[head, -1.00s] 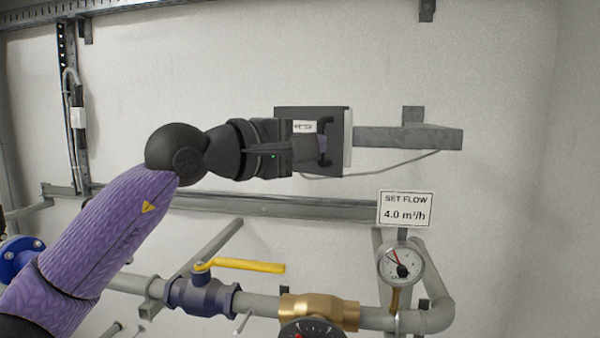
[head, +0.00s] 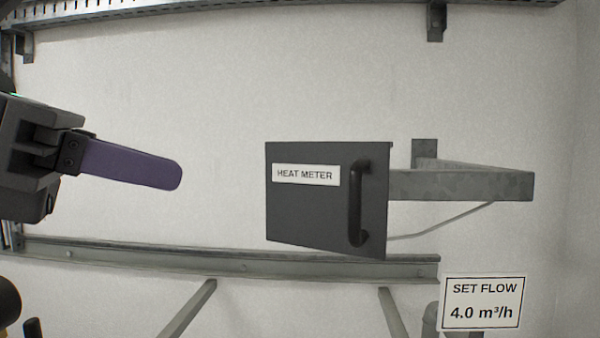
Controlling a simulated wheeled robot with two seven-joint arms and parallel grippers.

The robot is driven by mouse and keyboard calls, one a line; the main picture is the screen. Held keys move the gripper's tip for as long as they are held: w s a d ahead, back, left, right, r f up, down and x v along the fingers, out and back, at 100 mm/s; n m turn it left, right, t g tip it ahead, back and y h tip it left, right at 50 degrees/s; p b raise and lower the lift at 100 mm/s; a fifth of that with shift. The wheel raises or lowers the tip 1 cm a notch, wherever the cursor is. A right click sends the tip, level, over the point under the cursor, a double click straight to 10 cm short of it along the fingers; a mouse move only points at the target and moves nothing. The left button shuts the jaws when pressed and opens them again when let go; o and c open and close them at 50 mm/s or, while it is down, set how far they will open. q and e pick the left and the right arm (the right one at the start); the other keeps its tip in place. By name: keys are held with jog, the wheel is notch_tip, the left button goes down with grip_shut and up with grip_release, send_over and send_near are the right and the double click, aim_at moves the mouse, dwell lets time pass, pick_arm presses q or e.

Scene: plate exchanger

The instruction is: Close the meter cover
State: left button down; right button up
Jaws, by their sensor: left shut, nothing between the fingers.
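The meter cover (head: 300,215) is a dark grey panel with a white HEAT METER label (head: 306,175) and a black upright bar handle (head: 355,205) near its right edge. The panel's right edge looks taller than its left, so it seems turned with that side toward me. It hides the meter body, and I cannot tell whether it is fully shut. My left gripper (head: 172,174) is at the left, with its purple fingers together and empty. It points right, well clear of the cover. My right gripper is not in view.
A grey bracket (head: 460,185) sticks out right of the cover, with a thin cable (head: 450,224) below it. A long rail (head: 200,260) runs beneath. A SET FLOW sign (head: 482,303) stands at lower right. The wall between gripper and cover is clear.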

pick_arm(q)
jog(key=p, duration=0.2)
send_near(351, 209)
jog(key=w+d+f, duration=0.2)
jog(key=d+p, duration=0.1)
jog(key=w+d+p, duration=0.1)
jog(key=d, duration=0.1)
jog(key=shift+w+r+n, duration=0.15)
jog(key=shift+w+n, duration=0.05)
jog(key=shift+n, duration=0.1)
jog(key=shift+w+d, duration=0.2)
jog(key=shift+w, duration=0.1)
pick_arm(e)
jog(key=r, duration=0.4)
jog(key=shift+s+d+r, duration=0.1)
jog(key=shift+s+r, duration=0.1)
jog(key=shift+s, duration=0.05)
